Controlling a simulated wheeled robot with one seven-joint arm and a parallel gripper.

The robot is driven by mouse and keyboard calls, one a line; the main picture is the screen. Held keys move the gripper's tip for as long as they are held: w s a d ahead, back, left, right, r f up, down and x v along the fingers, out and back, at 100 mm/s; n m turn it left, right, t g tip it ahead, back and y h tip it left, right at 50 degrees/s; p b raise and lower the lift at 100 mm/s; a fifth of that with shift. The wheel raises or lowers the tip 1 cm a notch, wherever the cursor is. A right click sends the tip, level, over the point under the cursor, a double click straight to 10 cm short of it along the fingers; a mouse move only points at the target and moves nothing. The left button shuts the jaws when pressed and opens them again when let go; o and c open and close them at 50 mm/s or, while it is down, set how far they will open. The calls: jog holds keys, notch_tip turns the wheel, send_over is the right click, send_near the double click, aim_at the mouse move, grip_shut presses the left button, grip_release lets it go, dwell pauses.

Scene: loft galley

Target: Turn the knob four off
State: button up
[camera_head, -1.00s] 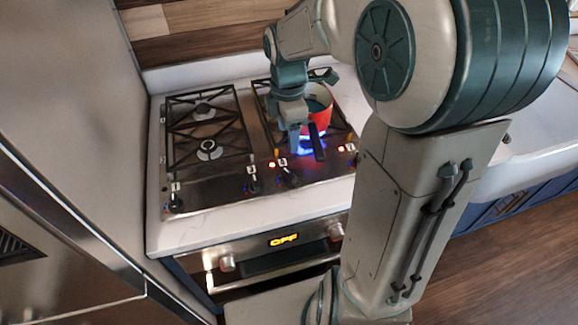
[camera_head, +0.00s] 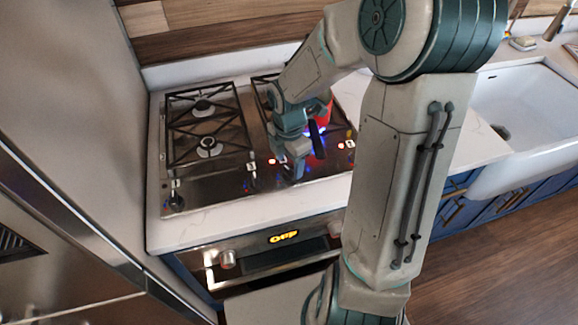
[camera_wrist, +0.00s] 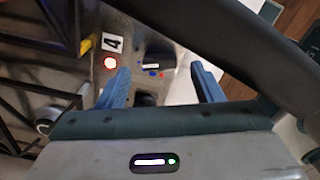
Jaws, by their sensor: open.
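The label 4 (camera_wrist: 113,43) shows on the metal stove panel in the wrist view, with a lit red light (camera_wrist: 109,63) beside it. Dark parts that look like knob four (camera_wrist: 146,98) lie between my fingers, with blue and red marks close by; contact cannot be told. My gripper (camera_wrist: 162,85) is open, its two blue fingers apart. In the head view my gripper (camera_head: 294,170) is low over the stove's front panel, in front of the red pot, and hides the knob under it.
The red pot (camera_head: 327,103) stands over a blue flame, its black handle (camera_head: 316,138) sticking out close beside my gripper; a dark bar crosses the wrist view. Another lit knob label (camera_head: 350,145) is to the right. The left burners (camera_head: 208,147) are bare.

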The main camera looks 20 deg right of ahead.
aim_at(289, 170)
jog(key=shift+f, duration=1.3)
jog(key=c, duration=1)
jog(key=shift+m, duration=2.2)
jog(key=shift+o, duration=0.2)
jog(key=shift+c, duration=0.2)
jog(key=o, duration=1)
notch_tip(289, 170, up, 14)
jog(key=shift+b, duration=0.3)
